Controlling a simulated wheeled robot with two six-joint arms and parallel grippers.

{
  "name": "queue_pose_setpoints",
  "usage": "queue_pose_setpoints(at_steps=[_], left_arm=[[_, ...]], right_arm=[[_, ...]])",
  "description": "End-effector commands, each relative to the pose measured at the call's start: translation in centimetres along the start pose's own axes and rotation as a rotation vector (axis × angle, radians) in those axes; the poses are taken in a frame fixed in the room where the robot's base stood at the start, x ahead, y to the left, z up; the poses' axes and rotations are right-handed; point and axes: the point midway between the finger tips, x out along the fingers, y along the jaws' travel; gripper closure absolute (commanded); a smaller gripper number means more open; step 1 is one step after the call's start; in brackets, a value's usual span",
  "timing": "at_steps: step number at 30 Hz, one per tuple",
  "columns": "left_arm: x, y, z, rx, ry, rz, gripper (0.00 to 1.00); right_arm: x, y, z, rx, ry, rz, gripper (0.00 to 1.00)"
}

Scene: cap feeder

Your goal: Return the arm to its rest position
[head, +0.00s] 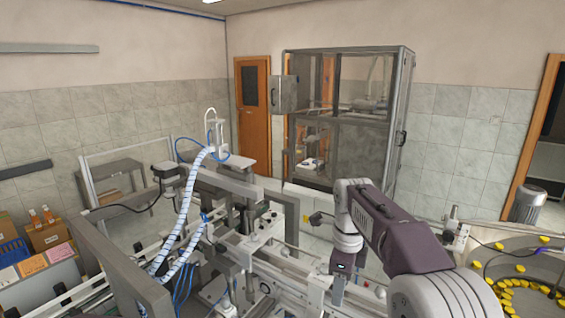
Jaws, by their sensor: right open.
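My right arm (400,240), purple and grey, comes in from the lower right and bends down at the wrist. My right gripper (339,284) points down over the grey machine frame near the bottom middle. It is open, and I see nothing held in it. Its fingertips are small and hard to separate from the machine parts behind them. My left arm and gripper are not in view.
A round feeder bowl (477,247) with several yellow caps (520,293) is at the lower right. The conveyor machine (262,232) with a ribbed hose (187,205) fills the middle. A glazed cabinet (372,130) stands behind. Boxes (47,236) are at the left.

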Motion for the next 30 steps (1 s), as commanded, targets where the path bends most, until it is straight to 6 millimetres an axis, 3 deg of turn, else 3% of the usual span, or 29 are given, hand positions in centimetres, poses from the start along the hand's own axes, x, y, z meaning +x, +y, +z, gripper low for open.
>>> queue_pose_setpoints(at_steps=[1,5,11,16,19,21,22,24,27,30], left_arm=[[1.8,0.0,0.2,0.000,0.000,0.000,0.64],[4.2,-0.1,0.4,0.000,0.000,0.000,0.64],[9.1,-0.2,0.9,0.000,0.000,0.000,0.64],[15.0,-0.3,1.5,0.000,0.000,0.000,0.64],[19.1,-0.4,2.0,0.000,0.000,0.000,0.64],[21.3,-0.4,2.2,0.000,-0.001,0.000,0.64],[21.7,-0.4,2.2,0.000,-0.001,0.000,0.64],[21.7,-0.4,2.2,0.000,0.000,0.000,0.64],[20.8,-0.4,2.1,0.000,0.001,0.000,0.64],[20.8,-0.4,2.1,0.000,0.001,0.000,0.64]], right_arm=[[1.3,0.0,-0.2,0.004,-0.005,-0.008,0.52],[3.5,0.7,-1.1,0.014,-0.002,-0.004,0.52],[9.5,3.2,-3.5,0.028,0.022,0.042,0.52],[18.5,6.5,-6.1,-0.146,0.025,0.075,0.52],[25.9,9.5,-8.1,-0.412,0.010,0.084,0.52],[31.1,12.2,-9.8,-0.693,-0.006,0.081,0.52],[32.6,13.3,-10.4,-0.820,-0.012,0.075,0.52],[34.9,15.4,-11.5,-1.111,-0.023,0.057,0.52],[36.5,17.1,-12.3,-1.482,-0.024,0.022,0.52],[37.1,16.4,-12.0,-1.754,0.003,-0.044,0.52]])
